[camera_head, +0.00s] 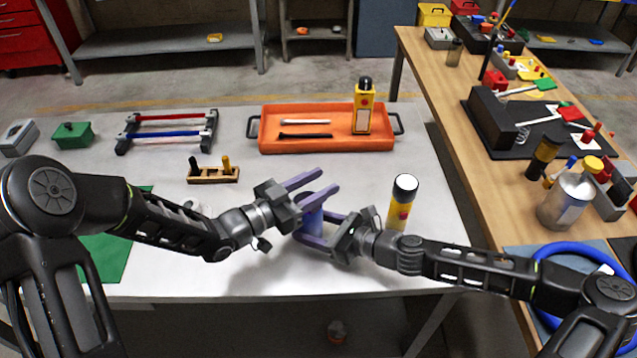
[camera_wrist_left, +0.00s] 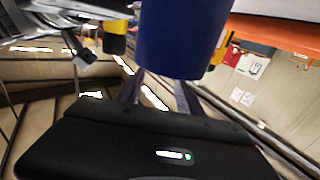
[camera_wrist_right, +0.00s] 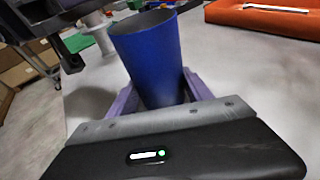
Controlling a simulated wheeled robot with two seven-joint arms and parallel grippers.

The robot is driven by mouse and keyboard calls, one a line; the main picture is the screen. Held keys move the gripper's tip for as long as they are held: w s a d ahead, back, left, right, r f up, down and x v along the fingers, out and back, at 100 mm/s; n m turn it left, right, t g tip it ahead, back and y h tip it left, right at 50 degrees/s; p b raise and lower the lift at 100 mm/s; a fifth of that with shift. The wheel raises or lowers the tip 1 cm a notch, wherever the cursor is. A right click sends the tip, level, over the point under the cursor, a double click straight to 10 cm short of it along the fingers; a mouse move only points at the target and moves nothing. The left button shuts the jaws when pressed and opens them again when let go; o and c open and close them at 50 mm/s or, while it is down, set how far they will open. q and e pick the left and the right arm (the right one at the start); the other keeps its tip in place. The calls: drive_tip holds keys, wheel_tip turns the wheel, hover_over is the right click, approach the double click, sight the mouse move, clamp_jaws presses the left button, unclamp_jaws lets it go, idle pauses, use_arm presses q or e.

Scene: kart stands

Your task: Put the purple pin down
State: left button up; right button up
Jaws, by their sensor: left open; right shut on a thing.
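My right gripper (camera_head: 305,228) is shut on a blue hollow cylinder, like a cup (camera_head: 314,219), with its purple fingers on either side. In the right wrist view the cylinder (camera_wrist_right: 150,58) stands tilted with its open end up. My left gripper (camera_head: 330,180) is open, just above and beside it in the head view. The cylinder also looms close in the left wrist view (camera_wrist_left: 180,38); I cannot tell whether the left fingers touch it. A wooden block (camera_head: 213,176) with a dark pin (camera_head: 194,165) and a yellow pin (camera_head: 226,163) stands farther back. I cannot make out a purple pin.
A yellow bottle with a black-and-white top (camera_head: 402,203) stands close to my right gripper. An orange tray (camera_head: 340,147) holds rods and a yellow bottle (camera_head: 363,108). A rack with red and blue bars (camera_head: 166,131) and a green box (camera_head: 73,134) are at the back left.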

idle(0.3)
use_arm(q)
wheel_tip(320, 180, up, 7)
idle(0.5)
use_arm(e)
drive_tip(key=o, duration=1.3)
drive_tip(key=shift+o, duration=0.2)
